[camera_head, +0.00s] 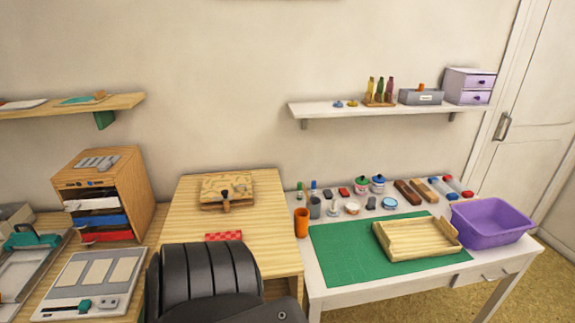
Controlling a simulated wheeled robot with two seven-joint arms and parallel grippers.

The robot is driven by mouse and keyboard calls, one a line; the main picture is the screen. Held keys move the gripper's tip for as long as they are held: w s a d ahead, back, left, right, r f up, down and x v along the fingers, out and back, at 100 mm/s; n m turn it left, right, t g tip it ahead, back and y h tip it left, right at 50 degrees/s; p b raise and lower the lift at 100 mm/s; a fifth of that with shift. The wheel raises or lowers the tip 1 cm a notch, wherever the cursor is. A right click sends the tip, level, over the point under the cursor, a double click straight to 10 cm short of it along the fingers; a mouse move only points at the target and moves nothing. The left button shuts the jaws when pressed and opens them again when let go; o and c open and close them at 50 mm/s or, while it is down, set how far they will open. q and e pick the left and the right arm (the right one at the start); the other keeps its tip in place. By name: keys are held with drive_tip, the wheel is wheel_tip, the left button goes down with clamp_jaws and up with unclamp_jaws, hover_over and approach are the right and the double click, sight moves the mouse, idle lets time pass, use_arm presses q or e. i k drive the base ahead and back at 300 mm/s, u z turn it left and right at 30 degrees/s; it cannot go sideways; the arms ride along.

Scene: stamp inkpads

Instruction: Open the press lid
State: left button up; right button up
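A flat wooden press (226,191) with a patterned top lies on the middle wooden desk. Its lid appears down and shut. A small wooden piece with a dark knob (225,200) sits at its front edge, and I cannot tell if it is a latch or handle. Neither of my grippers is in view.
A red patterned block (223,236) lies in front of the press. A wooden organizer (142,185) stands to the left. On the right, a white table has a green mat (345,257), a wooden tray (380,244) and a purple bin (490,238). A black ribbed shape hides the desk's front.

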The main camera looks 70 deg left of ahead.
sight(227, 184)
drive_tip(key=i, duration=1.6)
drive_tip(key=u, duration=2.9)
